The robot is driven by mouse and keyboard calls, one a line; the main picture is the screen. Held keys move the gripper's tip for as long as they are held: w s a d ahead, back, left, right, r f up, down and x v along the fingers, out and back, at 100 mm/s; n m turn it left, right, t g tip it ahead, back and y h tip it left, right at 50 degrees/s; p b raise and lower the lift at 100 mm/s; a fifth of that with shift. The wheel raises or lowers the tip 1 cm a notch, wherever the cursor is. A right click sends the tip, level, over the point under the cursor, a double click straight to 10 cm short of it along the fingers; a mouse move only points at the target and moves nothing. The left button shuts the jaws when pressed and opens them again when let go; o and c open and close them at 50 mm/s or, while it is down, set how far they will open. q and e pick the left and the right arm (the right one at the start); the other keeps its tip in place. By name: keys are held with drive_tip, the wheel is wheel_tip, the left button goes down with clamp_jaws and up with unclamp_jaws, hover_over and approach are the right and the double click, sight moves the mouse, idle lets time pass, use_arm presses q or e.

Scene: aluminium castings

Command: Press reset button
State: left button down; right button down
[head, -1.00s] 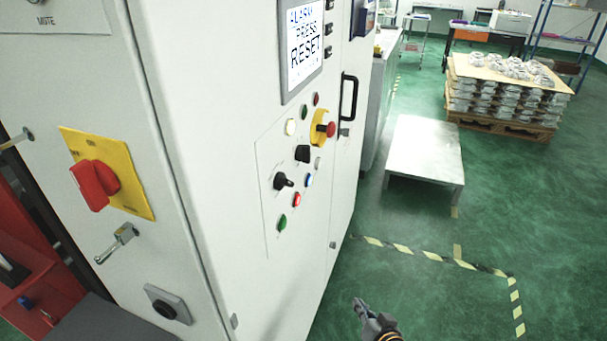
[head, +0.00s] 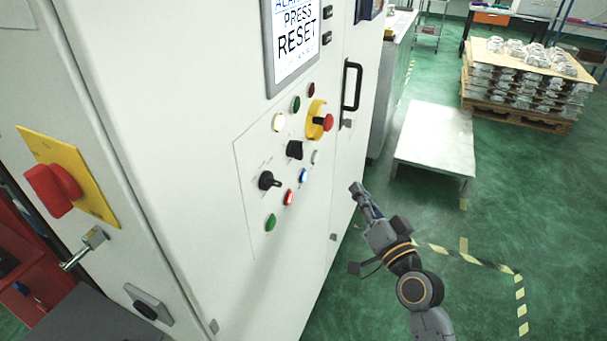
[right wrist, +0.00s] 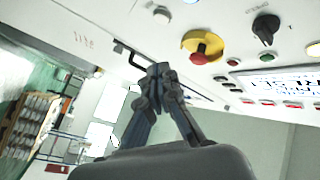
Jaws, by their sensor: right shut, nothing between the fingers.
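A white cabinet's control panel (head: 250,165) carries several coloured buttons. They include a lit blue button (head: 303,175), a red one (head: 289,198), a green one (head: 270,222) and a lit pale yellow one (head: 279,122). Their labels are too small to read, so I cannot tell which is reset. The screen (head: 297,40) reads "PRESS RESET". My right gripper (head: 356,189) is shut and empty, apart from the panel to its right and slightly below the blue button's height. In the right wrist view its fingertips (right wrist: 158,70) point toward the cabinet. My left gripper is out of view.
A red emergency stop on a yellow base (head: 318,122) and black selector knobs (head: 268,181) share the panel. A black door handle (head: 351,86) sticks out beyond it. A low grey table (head: 436,135) stands behind my right arm; green floor is free at right.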

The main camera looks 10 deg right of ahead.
sight(303, 176)
drive_tip(key=shift+a, duration=0.1)
drive_tip(key=w+a+p, duration=0.1)
drive_tip(key=w+a, duration=0.4)
drive_tip(key=a, duration=0.2)
idle(0.4)
drive_tip(key=shift+a, duration=0.1)
idle(1.3)
drive_tip(key=shift+w+a, duration=0.2)
drive_tip(key=shift+a, duration=0.15)
drive_tip(key=shift+w+a+p, duration=0.25)
drive_tip(key=shift+a+p, duration=0.1)
idle(0.7)
idle(0.3)
drive_tip(key=shift+s+d+f, duration=0.1)
drive_tip(key=shift+s+d, duration=0.4)
drive_tip(key=shift+d, duration=0.2)
